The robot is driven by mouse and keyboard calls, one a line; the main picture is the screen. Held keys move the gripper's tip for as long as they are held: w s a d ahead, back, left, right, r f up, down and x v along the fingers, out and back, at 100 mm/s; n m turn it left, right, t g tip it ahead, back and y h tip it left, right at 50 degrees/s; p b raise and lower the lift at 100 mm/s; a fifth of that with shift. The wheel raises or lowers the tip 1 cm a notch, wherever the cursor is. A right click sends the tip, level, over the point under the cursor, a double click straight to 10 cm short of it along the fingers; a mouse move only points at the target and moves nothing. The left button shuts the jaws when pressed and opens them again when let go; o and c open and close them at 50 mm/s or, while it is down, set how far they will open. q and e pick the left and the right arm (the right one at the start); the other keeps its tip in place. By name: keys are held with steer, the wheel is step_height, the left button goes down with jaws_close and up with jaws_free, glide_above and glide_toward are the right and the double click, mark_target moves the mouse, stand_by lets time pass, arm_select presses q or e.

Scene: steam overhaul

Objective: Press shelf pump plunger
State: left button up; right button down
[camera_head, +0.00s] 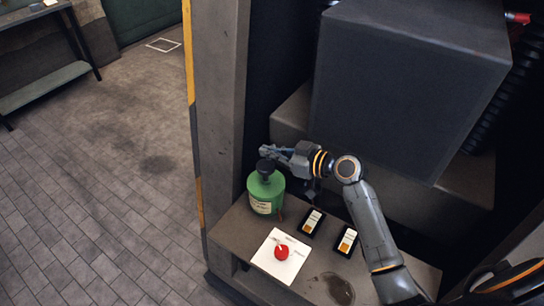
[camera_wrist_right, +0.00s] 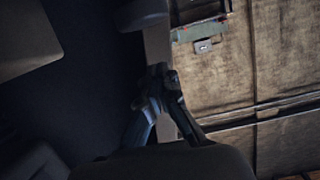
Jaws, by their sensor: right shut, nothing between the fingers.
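The pump is a green canister (camera_head: 265,192) with a pale label, standing upright at the back left of the shelf (camera_head: 232,232). Its black plunger knob (camera_head: 265,166) is on top. My right gripper (camera_head: 266,151) reaches in from the right, with its fingertips just above and beside the knob in the head view. I cannot tell whether they touch it. The right gripper is shut and empty. It also shows in the right wrist view (camera_wrist_right: 160,72), where the canister cannot be made out. My left gripper is not in view.
A large grey block (camera_head: 405,85) stands behind. A post with a yellow edge (camera_head: 215,110) rises at the left.

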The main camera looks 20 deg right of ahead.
mark_target(272, 172)
steer(key=shift+s+d+f+p, duration=0.15)
steer(key=shift+f+p, duration=0.05)
steer(key=shift+f, duration=0.75)
steer(key=shift+s+d+f+p, duration=0.1)
steer(key=shift+f+p, duration=0.05)
steer(key=shift+f, duration=0.8)
step_height(272, 172, down, 4)
steer(key=b, duration=0.4)
steer(key=shift+b, duration=0.4)
steer(key=shift+s+r, duration=0.1)
steer(key=shift+a, duration=0.1)
